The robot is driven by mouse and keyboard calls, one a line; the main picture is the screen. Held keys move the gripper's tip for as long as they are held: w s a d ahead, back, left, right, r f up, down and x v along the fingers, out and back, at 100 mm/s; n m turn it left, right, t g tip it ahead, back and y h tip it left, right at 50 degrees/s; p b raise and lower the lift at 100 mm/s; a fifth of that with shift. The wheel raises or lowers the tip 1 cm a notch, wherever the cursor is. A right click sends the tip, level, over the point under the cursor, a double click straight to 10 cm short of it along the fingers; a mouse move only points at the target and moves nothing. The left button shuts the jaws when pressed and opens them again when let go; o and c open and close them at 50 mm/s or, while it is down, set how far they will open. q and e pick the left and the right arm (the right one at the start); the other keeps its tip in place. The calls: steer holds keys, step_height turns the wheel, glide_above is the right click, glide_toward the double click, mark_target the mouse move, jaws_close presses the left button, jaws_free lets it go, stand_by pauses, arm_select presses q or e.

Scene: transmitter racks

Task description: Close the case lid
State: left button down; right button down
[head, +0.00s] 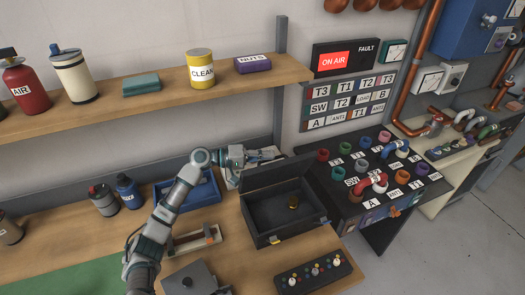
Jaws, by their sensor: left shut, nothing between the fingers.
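The dark case (275,240) sits on the wooden bench, right of centre in the head view. Its lid (275,174) is open and stands up along the case's back edge. My left arm reaches up from the bottom. My left gripper (275,155) is behind the lid, close to its upper edge, with its fingers pointing right. It is shut and empty. I cannot tell whether it touches the lid. My right gripper is not in view.
A blue tray (205,193) lies left of the case. A control box with knobs (314,270) sits in front. The connector panel (350,160) with coloured sockets stands to the right. A wooden shelf (150,95) with cans and boxes hangs above the bench.

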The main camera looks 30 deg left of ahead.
mark_target(272, 173)
arm_select(q)
steer(key=s+d+m, duration=0.2)
steer(key=s+d+f+m+y, duration=0.1)
steer(key=s+d+m, duration=0.1)
steer(key=d+m, duration=0.1)
steer(key=shift+s+d+f, duration=0.1)
steer(key=shift+s+f, duration=0.05)
steer(key=shift+s, duration=0.1)
steer(key=s+d+f+m+y+b, duration=0.1)
steer(key=s+d+f+m+y, duration=0.1)
steer(key=s+d+f+m, duration=0.2)
steer(key=shift+s+d+f+m+t, duration=0.15)
steer(key=shift+d+f+m+t, duration=0.25)
steer(key=shift+f+m, duration=0.45)
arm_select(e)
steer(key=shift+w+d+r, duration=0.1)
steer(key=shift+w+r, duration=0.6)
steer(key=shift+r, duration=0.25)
arm_select(q)
steer(key=shift+r, duration=0.1)
